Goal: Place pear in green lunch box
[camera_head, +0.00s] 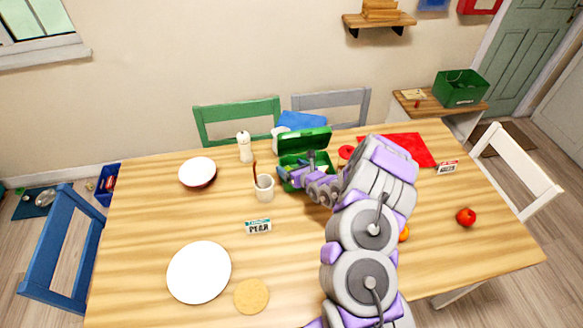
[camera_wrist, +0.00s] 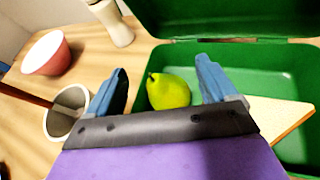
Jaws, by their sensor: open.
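The green lunch box (camera_head: 296,160) stands open near the back middle of the table, lid raised; it fills the right of the wrist view (camera_wrist: 292,80). The yellow-green pear (camera_wrist: 168,91) is inside it, near the box's left wall, with a slice of bread-like food (camera_wrist: 275,122) to its right. My gripper (camera_wrist: 165,85) is open, its blue fingers apart on either side of the pear in the picture. I see no finger touching the pear. In the head view my gripper (camera_head: 285,174) is at the box's front left, and the pear cannot be made out.
A white cup (camera_head: 264,190) with a brown stick stands left of the box, close to my gripper. A red apple (camera_head: 466,217) lies right.

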